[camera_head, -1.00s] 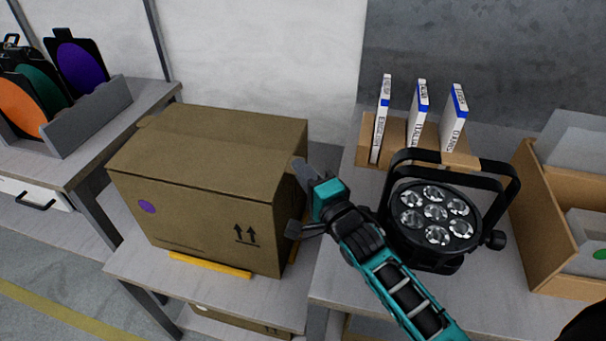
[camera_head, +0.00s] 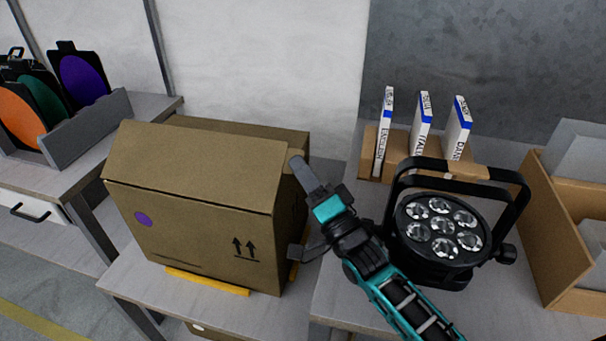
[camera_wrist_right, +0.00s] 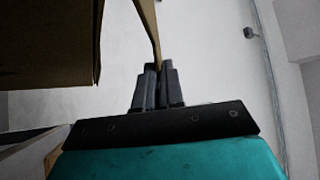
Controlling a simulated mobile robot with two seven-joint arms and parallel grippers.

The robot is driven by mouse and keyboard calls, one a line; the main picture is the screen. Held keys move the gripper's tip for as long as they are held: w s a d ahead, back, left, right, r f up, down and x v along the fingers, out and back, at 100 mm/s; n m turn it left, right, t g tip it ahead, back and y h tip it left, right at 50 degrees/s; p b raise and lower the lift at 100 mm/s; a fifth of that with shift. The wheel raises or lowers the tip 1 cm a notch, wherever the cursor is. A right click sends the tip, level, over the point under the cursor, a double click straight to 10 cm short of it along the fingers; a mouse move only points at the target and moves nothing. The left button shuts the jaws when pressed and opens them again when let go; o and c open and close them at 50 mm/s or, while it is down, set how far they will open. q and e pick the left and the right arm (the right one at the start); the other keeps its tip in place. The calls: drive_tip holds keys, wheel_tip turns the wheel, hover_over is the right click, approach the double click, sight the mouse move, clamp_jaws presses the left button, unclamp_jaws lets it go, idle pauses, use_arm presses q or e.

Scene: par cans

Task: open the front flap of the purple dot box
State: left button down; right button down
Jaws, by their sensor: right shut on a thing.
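The purple dot box (camera_head: 190,232) is a brown cardboard box on a grey table. Its near face has a purple dot (camera_head: 144,219) and two up arrows. The front flap (camera_head: 200,165) is tilted up from its hinge along the near top edge, its far edge raised. The back flap (camera_head: 255,131) shows behind it. My right gripper (camera_head: 303,172) is at the flap's right end. In the right wrist view, its fingers (camera_wrist_right: 158,72) are shut on a thin cardboard edge (camera_wrist_right: 148,25), beside the box (camera_wrist_right: 45,40). The box's inside is hidden. My left gripper is not in view.
A black par can light (camera_head: 440,235) stands close to the right of my right arm. Several upright labelled cards (camera_head: 420,125) stand behind it. An open cardboard bin (camera_head: 550,235) is at far right. Yellow strips (camera_head: 207,281) lie under the box. Coloured filters (camera_head: 80,75) stand at left.

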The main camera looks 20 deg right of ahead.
drive_tip(key=shift+r, duration=0.1)
drive_tip(key=c, duration=1.3)
unclamp_jaws()
drive_tip(key=shift+v, duration=3.8)
